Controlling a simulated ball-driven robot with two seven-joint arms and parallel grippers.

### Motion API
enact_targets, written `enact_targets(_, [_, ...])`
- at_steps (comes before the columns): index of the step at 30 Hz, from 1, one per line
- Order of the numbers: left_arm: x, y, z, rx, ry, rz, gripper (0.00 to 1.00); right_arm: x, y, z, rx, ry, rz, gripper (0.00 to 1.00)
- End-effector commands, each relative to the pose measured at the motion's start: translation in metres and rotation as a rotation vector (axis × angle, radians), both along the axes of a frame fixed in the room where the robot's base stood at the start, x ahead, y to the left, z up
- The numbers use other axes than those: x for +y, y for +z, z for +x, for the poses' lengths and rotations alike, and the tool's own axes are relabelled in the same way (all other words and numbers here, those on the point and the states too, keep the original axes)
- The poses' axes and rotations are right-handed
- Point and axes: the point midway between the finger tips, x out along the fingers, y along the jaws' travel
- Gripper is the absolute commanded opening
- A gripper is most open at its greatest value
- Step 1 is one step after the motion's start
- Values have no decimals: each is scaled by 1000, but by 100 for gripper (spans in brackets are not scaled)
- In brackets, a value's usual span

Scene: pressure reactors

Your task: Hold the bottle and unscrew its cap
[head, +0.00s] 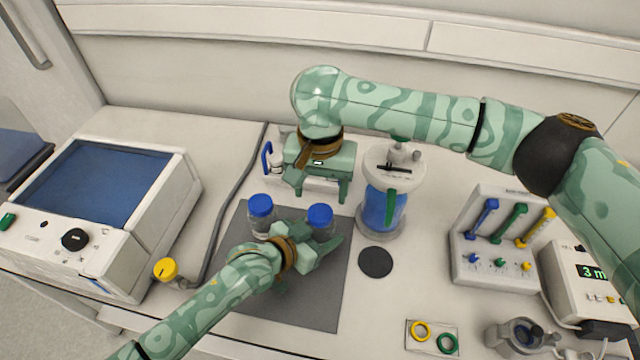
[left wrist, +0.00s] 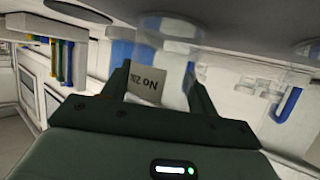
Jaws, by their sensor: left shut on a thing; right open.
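Two clear bottles with blue caps stand on the dark grey mat (head: 318,310) in the head view. My left gripper (head: 318,250) is shut on the right bottle (head: 323,233), low on its body and partly hiding it. In the left wrist view the bottle's white label (left wrist: 146,84) shows between the fingers of that gripper (left wrist: 162,88). The blue cap (head: 320,214) is on this bottle. My right gripper (head: 321,192) is open and points down, its fingers apart above and behind the cap, not seen touching it. The other bottle (head: 262,216) stands just left.
A reactor vessel (head: 383,205) with blue contents stands close right of the held bottle. A white rack (head: 340,187) is behind. A black disc (head: 375,262) lies right of the mat. A blue-topped device (head: 95,190) fills the left; a valve panel (head: 497,262) stands right.

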Motion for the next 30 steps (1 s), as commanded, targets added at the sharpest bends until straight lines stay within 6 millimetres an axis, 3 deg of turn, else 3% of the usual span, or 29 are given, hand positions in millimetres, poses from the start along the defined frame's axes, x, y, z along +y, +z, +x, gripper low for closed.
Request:
enact_targets(9, [0, 0, 0, -1, 0, -1, 0, 1, -51, -1, 3, 1, 1, 63])
enact_targets(21, [0, 0, 0, -1, 0, -1, 0, 0, -61, 0, 0, 3, 0, 63])
enact_targets(26, [0, 0, 0, -1, 0, -1, 0, 0, -61, 0, 0, 3, 0, 18])
enact_targets(30, [0, 0, 0, -1, 0, -1, 0, 0, -61, 0, 0, 3, 0, 17])
